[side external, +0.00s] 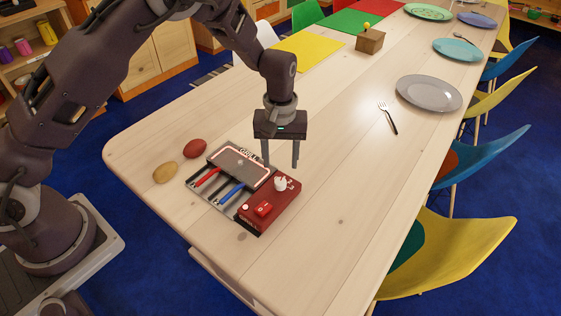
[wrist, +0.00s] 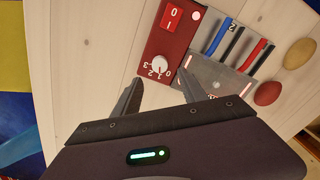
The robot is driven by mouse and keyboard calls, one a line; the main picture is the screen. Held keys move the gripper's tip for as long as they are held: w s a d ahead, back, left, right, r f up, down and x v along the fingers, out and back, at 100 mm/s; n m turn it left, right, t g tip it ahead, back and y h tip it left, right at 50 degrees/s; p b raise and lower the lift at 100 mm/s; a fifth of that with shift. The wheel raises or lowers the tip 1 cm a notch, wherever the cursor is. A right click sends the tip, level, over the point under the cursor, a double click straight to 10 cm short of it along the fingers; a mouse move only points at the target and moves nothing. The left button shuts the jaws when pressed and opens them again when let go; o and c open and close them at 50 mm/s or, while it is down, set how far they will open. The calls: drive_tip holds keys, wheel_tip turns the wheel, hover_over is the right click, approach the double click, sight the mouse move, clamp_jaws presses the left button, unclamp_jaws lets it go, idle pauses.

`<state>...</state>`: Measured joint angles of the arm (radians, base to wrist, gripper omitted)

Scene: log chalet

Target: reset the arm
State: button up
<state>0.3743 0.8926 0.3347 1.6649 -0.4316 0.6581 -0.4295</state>
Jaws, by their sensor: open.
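My gripper (side external: 281,153) is open and empty, pointing down above the wooden table (side external: 330,190). It hangs just behind the red control box (side external: 270,205) of a grill-like toy set. In the wrist view, the two fingers of my gripper (wrist: 165,95) are spread apart, with bare wood and the edge of the red box (wrist: 165,50) between and beyond them. The box has a white knob (side external: 281,184) and a red switch (side external: 263,209). Beside it is a grey tray (side external: 213,190) with a dark plate, one red and one blue marker-like piece, and black pieces.
A red oval object (side external: 195,148) and a tan one (side external: 165,172) lie left of the set. A fork (side external: 388,117), a grey plate (side external: 428,93) and a small wooden box (side external: 370,41) stand farther back. Coloured chairs line the right side. The table's middle is clear.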

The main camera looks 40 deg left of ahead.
drive_tip(key=shift+r, duration=0.1)
drive_tip(key=s+a+r+m+t+h, duration=0.1)
drive_tip(key=s+r, duration=0.3)
drive_tip(key=r, duration=0.6)
drive_tip(key=s+a+r+m+t+h, duration=0.15)
drive_tip(key=s+r, duration=0.25)
drive_tip(key=r, duration=0.6)
drive_tip(key=s+a+r+m+t+y, duration=0.1)
drive_tip(key=s+a+r+m, duration=0.1)
drive_tip(key=s, duration=0.8)
drive_tip(key=s+a+r+m+t+y, duration=0.1)
drive_tip(key=s+r, duration=0.3)
drive_tip(key=s, duration=0.7)
drive_tip(key=shift+a+m+t, duration=0.55)
drive_tip(key=shift+a+m, duration=0.3)
